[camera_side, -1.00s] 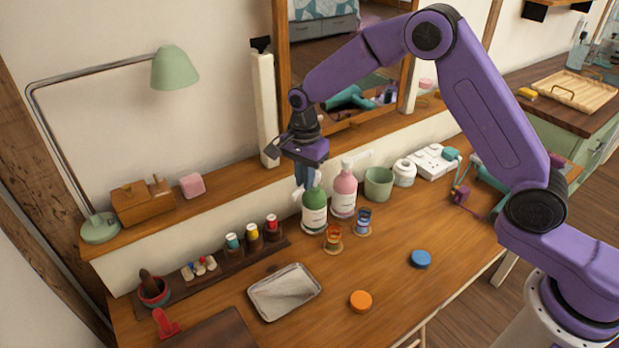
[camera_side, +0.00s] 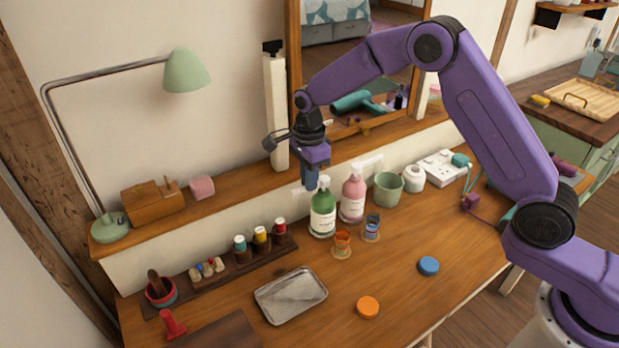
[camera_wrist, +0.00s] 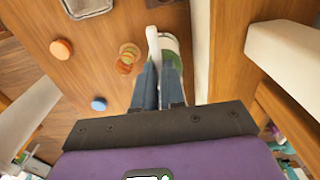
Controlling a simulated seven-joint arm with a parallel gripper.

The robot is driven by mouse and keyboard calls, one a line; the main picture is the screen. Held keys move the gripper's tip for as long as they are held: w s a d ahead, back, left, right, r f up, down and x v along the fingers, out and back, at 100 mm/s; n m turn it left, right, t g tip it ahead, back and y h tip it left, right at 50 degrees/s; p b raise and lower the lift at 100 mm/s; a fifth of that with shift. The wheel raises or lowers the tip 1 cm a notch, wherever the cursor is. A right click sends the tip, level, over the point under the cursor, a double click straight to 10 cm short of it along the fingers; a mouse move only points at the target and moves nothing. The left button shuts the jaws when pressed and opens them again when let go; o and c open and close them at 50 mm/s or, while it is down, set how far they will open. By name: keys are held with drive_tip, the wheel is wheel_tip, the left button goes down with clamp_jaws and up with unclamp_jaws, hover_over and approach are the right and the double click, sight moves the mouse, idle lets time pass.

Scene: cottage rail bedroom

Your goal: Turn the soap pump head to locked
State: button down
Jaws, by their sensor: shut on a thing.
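The green soap bottle (camera_side: 322,215) stands upright on the wooden desk and has a white label. Its white pump head (camera_side: 324,182) is at the top, partly hidden by my fingers. My gripper (camera_side: 311,184) points down over the bottle and is shut on the pump head. In the wrist view my two dark fingers (camera_wrist: 158,92) are on either side of the white pump spout (camera_wrist: 153,42), with the green bottle (camera_wrist: 170,45) below. The lock position cannot be read. A pink soap bottle (camera_side: 352,198) with a white pump stands close to the right.
A green cup (camera_side: 388,189) and white jar (camera_side: 413,178) stand farther right. An orange glass (camera_side: 342,243) and a blue one (camera_side: 372,228) stand in front. A metal tray (camera_side: 291,293) lies at front left. The wall ledge (camera_side: 240,188) runs behind.

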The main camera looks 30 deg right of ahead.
drive_tip(key=c, duration=1.2)
unclamp_jaws()
wheel_tip(320, 180, up, 17)
drive_tip(key=shift+r, duration=0.2)
drive_tip(key=s+d+f+n, duration=0.2)
drive_tip(key=s+d+n, duration=0.2)
drive_tip(key=s+n, duration=0.6)
drive_tip(key=s+d+f+n, duration=0.2)
drive_tip(key=s+d+n, duration=0.2)
drive_tip(key=s+n, duration=0.6)
drive_tip(key=s+d+f+n, duration=0.2)
drive_tip(key=s+d+n, duration=0.2)
drive_tip(key=s+n, duration=0.6)
drive_tip(key=s, duration=0.8)
drive_tip(key=shift+s+f+n, duration=0.3)
drive_tip(key=shift+f+n, duration=0.1)
